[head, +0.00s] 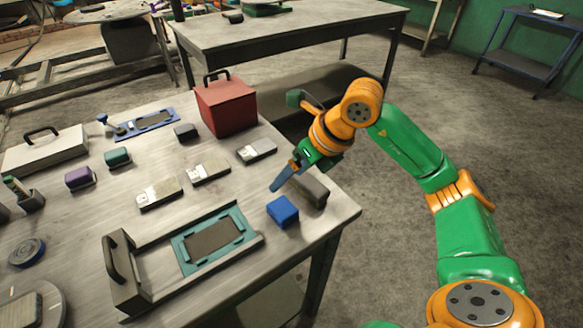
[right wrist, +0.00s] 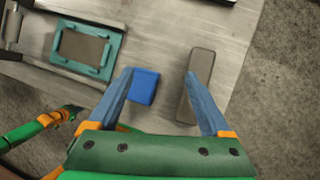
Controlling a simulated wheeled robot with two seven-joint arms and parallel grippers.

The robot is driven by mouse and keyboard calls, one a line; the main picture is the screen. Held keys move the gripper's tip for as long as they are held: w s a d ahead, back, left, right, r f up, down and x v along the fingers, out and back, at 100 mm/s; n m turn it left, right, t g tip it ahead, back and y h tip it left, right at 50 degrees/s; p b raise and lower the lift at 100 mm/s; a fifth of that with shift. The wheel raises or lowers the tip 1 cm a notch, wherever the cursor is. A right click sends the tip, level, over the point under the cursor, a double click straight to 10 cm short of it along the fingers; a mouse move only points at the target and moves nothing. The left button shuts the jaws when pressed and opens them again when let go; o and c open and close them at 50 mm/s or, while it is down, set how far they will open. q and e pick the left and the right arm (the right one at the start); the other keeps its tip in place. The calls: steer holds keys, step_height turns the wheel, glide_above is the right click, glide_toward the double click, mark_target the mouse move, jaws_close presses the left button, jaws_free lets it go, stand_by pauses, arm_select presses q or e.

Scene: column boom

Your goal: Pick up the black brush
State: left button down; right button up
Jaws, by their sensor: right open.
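A small black block (head: 186,131), which may be the black brush, lies at the back of the near table, left of the red box. My right gripper (head: 277,186) is well to its right, above the table's right end. It is open and empty, its blue fingers pointing down. In the right wrist view the gripper (right wrist: 160,74) spans a blue block (right wrist: 143,86) beside its left finger. A long dark grey block (right wrist: 197,85) lies beside its right finger.
A red box (head: 226,104) with a handle stands at the back. Purple (head: 80,177) and green (head: 117,157) blocks lie at the left. Several grey blocks with white labels lie mid-table. A teal frame (head: 186,257) and a black handle (head: 121,262) are in front.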

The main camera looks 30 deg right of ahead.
mark_target(307, 178)
steer(key=d+h, duration=0.1)
steer(key=d, duration=0.2)
steer(key=d+m+h, duration=0.1)
steer(key=d, duration=0.2)
steer(key=shift+r+h, duration=0.2)
steer(key=shift+h, duration=0.2)
steer(key=x, duration=0.4)
steer(key=a+p+x, duration=0.1)
steer(key=x, duration=0.1)
steer(key=shift+s+f, duration=0.2)
steer(key=shift+s, duration=0.05)
steer(key=shift+s+a, duration=0.1)
steer(key=shift+s, duration=0.05)
steer(key=shift+f, duration=0.2)
jaws_close()
